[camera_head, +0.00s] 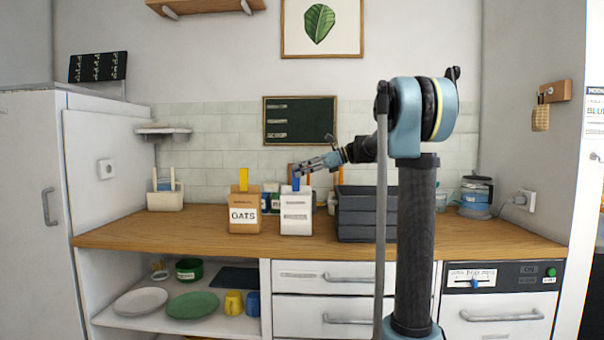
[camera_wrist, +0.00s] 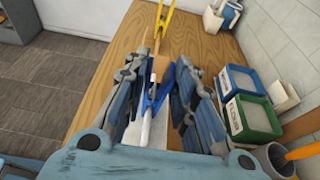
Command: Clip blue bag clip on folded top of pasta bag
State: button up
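A white bag (camera_head: 296,218) with a label too small to read, likely the pasta bag, stands upright on the wooden counter in the head view. The blue bag clip (camera_head: 296,184) stands upright at its top edge; whether its jaws are fully over the fold cannot be told. My gripper (camera_head: 298,171) reaches in from the right, just above the bag. In the wrist view the clip (camera_wrist: 151,100) lies between my two spread fingers (camera_wrist: 163,65), with gaps visible beside it. The bag's white top shows below, partly hidden by clip and fingers.
A brown OATS bag (camera_head: 243,216) with a yellow clip (camera_head: 243,178) stands close left. Jars with green (camera_wrist: 254,119) and blue (camera_wrist: 242,82) rims are behind. The counter (camera_head: 120,236) is clear at left front.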

jog(key=o, duration=0.6)
jog(key=shift+o, duration=0.2)
jog(key=v, duration=1.2)
jog(key=shift+w, duration=0.1)
